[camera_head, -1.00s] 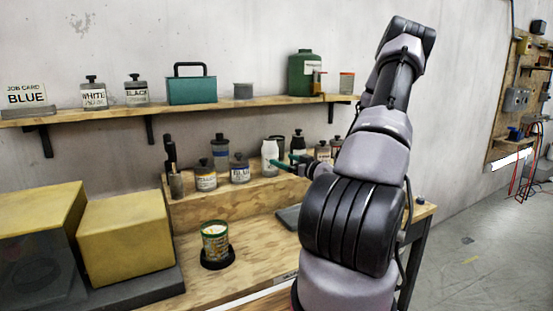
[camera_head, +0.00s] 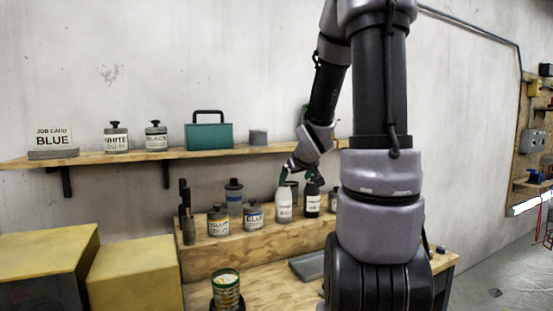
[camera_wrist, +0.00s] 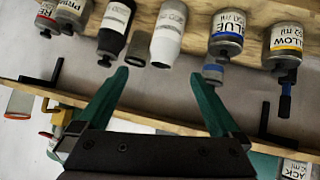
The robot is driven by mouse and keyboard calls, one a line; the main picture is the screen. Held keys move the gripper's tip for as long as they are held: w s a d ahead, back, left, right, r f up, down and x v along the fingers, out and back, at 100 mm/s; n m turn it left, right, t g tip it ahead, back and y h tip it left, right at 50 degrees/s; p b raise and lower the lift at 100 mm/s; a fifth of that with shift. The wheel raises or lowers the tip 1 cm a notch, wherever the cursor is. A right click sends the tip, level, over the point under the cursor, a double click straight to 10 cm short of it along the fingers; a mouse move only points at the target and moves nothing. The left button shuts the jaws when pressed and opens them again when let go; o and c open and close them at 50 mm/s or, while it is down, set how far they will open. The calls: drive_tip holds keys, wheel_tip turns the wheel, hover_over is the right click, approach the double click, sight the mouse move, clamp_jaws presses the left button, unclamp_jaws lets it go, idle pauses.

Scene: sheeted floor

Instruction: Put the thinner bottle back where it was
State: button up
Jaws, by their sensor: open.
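A white bottle (camera_head: 284,207) stands upright on the wooden step, with a black bottle (camera_head: 312,203) close to its right. No label reading "thinner" can be made out. My gripper (camera_head: 301,173) is just above and behind these two, its green fingers apart. In the wrist view, the open gripper (camera_wrist: 158,77) has nothing between its fingertips. There, the white bottle (camera_wrist: 168,38) and black bottle (camera_wrist: 115,30) appear inverted beyond the fingertips, with a dark grey cylinder (camera_wrist: 139,50) between them. Contact with the fingers cannot be told.
Yellow (camera_head: 218,222) and blue (camera_head: 253,217) paint bottles stand left of the white one, with a blue-banded bottle (camera_head: 234,200) behind. More bottles on the right are partly hidden by my arm. The shelf (camera_head: 100,158) above holds a teal toolbox (camera_head: 208,136) and paint bottles.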

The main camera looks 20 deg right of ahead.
drive_tip(key=s+a+r+m+g+y, duration=0.1)
drive_tip(key=s+a+r+m+y, duration=0.1)
drive_tip(key=s+a+r, duration=0.3)
drive_tip(key=s+a+r+m+g+y, duration=0.2)
drive_tip(key=s+a+r, duration=0.3)
drive_tip(key=s+a, duration=0.6)
drive_tip(key=s, duration=0.6)
drive_tip(key=shift+s+a+r+y, duration=0.15)
drive_tip(key=shift+a+r+y, duration=0.05)
drive_tip(key=shift+r+y, duration=0.1)
